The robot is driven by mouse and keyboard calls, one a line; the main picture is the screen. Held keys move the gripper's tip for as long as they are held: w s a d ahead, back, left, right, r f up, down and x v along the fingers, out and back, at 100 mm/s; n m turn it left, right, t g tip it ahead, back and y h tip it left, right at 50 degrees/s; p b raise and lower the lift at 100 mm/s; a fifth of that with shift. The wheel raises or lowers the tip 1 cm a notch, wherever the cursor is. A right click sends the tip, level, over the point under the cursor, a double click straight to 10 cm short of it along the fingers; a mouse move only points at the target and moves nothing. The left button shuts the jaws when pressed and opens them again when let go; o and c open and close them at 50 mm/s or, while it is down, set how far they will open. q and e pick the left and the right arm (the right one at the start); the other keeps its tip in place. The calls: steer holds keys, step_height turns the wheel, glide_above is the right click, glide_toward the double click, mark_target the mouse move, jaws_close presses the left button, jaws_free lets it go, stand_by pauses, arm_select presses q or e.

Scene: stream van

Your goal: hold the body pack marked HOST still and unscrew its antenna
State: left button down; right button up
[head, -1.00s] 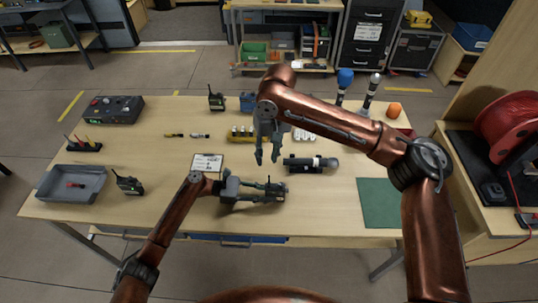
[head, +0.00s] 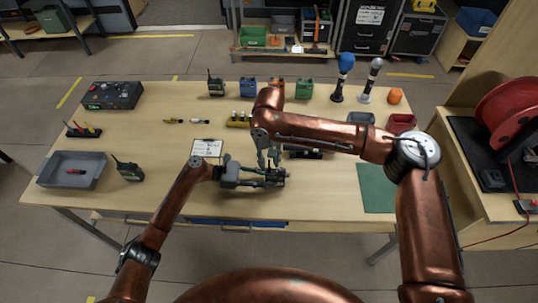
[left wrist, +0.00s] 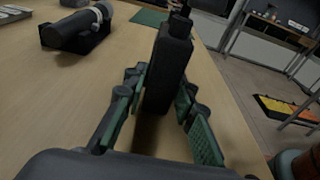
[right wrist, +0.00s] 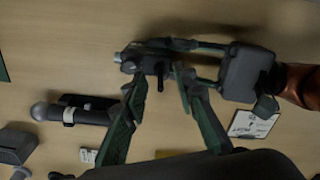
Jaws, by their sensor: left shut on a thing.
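My left gripper (head: 272,178) is shut on a dark body pack, held upright near the front middle of the table. The pack (left wrist: 172,65) stands between the green finger pads in the left wrist view, its top at the upper picture edge. Any HOST marking is not readable. My right gripper (head: 268,158) points down just above the pack. In the right wrist view its fingers (right wrist: 158,80) are apart, with the pack (right wrist: 142,62) and its thin dark antenna (right wrist: 160,78) showing between and beyond the tips. I cannot tell whether they touch the antenna.
Other packs stand at the left (head: 130,170) and along the back (head: 304,88). A grey tray (head: 72,170) is far left. The green mat (head: 377,187) at right is clear.

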steer(key=shift+f, duration=0.3)
steer(key=shift+c, duration=0.6)
jaws_close()
